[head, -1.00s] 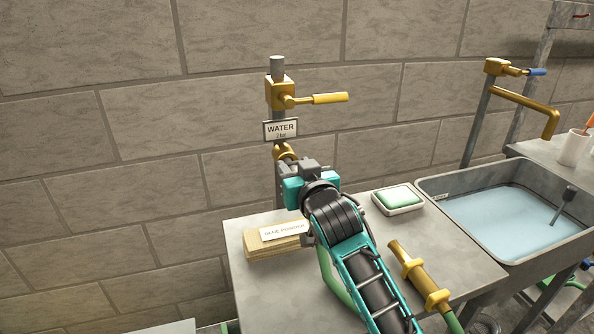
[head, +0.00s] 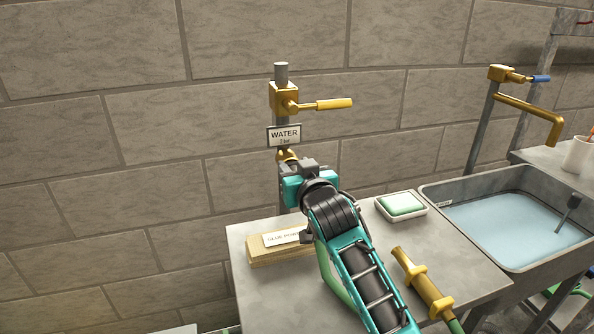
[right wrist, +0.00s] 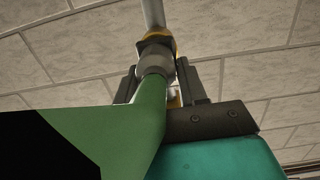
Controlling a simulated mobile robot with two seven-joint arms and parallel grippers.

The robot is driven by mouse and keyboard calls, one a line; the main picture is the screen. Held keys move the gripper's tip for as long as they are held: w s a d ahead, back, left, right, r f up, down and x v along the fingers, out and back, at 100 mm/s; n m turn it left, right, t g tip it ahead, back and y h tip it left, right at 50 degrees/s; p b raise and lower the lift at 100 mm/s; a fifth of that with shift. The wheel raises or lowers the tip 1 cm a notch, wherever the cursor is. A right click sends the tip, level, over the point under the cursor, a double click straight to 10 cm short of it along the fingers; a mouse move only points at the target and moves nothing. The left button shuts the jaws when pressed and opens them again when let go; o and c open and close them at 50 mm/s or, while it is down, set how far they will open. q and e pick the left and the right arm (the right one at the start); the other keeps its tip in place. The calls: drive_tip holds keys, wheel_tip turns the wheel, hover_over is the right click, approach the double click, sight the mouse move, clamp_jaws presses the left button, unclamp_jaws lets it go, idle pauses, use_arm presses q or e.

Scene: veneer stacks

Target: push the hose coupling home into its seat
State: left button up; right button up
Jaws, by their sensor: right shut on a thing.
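The brass seat (head: 287,155) is the outlet under the WATER sign (head: 284,138) on the standpipe; it also shows in the right wrist view (right wrist: 157,37). My right gripper (head: 298,167) is just in front of it. It is shut on the grey hose coupling (right wrist: 156,63), which has a green hose (right wrist: 135,115) behind it. In the right wrist view the coupling lines up with the brass seat and meets it; I cannot tell how deep it sits. In the head view my gripper hides the coupling. My left gripper is out of view.
A yellow valve handle (head: 325,104) sticks out above the sign. On the table (head: 262,300) are a labelled wooden block (head: 268,252), a soap dish (head: 402,206) and a brass hose nozzle (head: 424,284). A sink with water (head: 515,228) stands at the right.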

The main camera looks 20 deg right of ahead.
drive_tip(key=shift+w, duration=0.25)
drive_tip(key=o, duration=1.2)
drive_tip(key=s+r, duration=0.1)
drive_tip(key=s, duration=1.1)
drive_tip(key=shift+s+d+r+p, duration=0.2)
drive_tip(key=shift+s+r+p, duration=0.05)
drive_tip(key=shift+s+p, duration=0.15)
